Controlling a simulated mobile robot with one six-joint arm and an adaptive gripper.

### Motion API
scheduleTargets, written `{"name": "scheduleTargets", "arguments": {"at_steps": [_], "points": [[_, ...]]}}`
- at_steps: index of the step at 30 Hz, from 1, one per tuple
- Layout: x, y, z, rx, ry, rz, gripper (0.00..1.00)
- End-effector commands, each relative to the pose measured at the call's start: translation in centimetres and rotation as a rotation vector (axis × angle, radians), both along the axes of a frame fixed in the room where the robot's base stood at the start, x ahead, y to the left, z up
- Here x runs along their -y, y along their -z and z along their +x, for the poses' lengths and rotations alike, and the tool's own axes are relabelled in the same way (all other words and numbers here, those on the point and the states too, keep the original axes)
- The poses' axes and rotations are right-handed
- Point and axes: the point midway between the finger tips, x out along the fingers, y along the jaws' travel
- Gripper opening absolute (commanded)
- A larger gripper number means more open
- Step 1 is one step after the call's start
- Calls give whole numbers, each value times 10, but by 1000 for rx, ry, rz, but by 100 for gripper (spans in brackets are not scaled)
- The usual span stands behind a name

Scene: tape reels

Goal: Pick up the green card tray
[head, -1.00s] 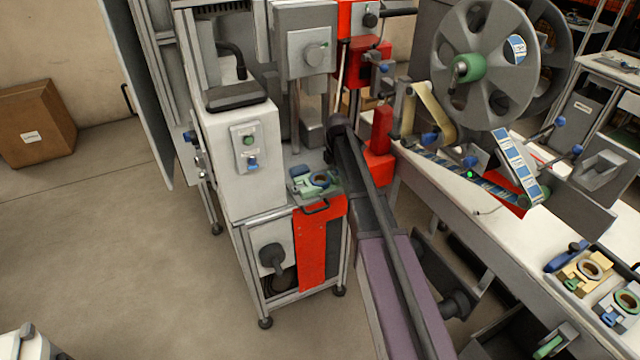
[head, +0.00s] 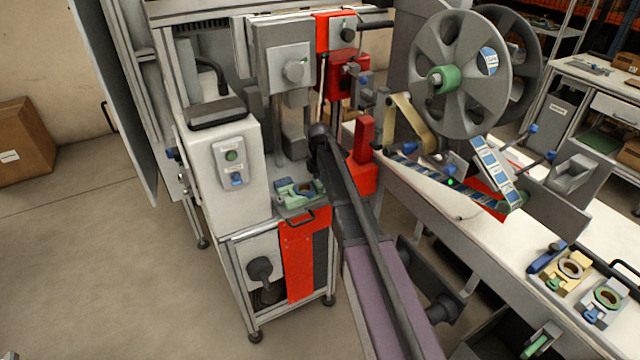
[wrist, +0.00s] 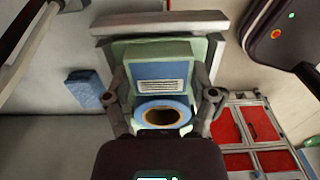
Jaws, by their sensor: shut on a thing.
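The green card tray (head: 290,199) sits at the small grey machine's work shelf, above the red front panel. In the wrist view, the green tray (wrist: 187,49) carries a blue labelled block and a blue ring with a dark centre. My gripper (wrist: 161,99) has one finger on each side of the tray and is shut on it. In the head view my dark arm reaches up beside the tray, and the fingers are too hidden to make out. I cannot tell whether the tray is clear of the shelf.
The grey machine (head: 225,185) stands close on the left. A red block (head: 364,140) and a long bench (head: 470,215) with a big grey reel (head: 460,68) lie right of my arm. A yellow tray (head: 558,275) rests on the bench.

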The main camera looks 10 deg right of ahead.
Motion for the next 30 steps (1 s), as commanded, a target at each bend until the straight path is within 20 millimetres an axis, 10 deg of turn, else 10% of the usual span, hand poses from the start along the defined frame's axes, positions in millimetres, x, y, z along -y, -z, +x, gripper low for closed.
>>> {"name": "scheduleTargets", "arguments": {"at_steps": [12, 30], "points": [[0, -26, 0, 0, 0, 0, 16], [11, -33, -110, 0, 1, 0, 16]]}}
